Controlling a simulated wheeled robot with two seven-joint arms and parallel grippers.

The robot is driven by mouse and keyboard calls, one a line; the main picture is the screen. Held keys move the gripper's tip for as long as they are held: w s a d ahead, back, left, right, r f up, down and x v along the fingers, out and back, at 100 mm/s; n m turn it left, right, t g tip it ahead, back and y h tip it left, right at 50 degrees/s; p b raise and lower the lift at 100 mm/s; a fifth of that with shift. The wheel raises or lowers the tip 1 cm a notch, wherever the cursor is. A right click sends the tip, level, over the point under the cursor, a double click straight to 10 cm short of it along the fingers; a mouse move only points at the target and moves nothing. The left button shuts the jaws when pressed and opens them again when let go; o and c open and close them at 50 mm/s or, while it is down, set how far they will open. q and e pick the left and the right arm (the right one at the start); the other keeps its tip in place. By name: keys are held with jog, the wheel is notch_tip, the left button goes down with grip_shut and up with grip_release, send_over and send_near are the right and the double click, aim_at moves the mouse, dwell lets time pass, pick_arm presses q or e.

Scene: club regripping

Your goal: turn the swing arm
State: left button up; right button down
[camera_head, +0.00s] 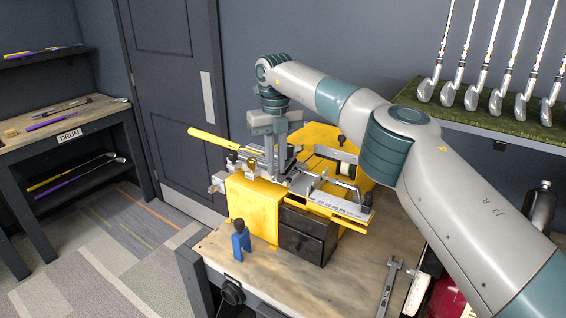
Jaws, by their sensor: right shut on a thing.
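A yellow machine (253,205) with grey metal clamps and rails stands on the wooden bench. My right gripper (272,172) points straight down over the machine's metal top, left of its middle. Its jaws are shut on a grey metal piece there, which I take to be the swing arm; the fingers and nearby clamps hide most of it. A yellow club grip (208,140) sticks out from the machine to the upper left, beside the gripper. A flat scale bar (340,206) lies along the machine's front right. My left gripper is not in view.
A small blue clamp (240,241) stands on the bench (300,287) at front left, and a wrench (389,287) lies at front right. Several irons (428,88) stand on a green shelf at upper right. A side table (60,130) is at left.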

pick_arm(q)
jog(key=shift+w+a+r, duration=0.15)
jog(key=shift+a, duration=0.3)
pick_arm(e)
jog(key=shift+w+a+m, duration=0.4)
jog(key=shift+a+m, duration=0.2)
jog(key=shift+m, duration=0.6)
jog(key=shift+r, duration=0.1)
jog(key=c, duration=2)
grip_release()
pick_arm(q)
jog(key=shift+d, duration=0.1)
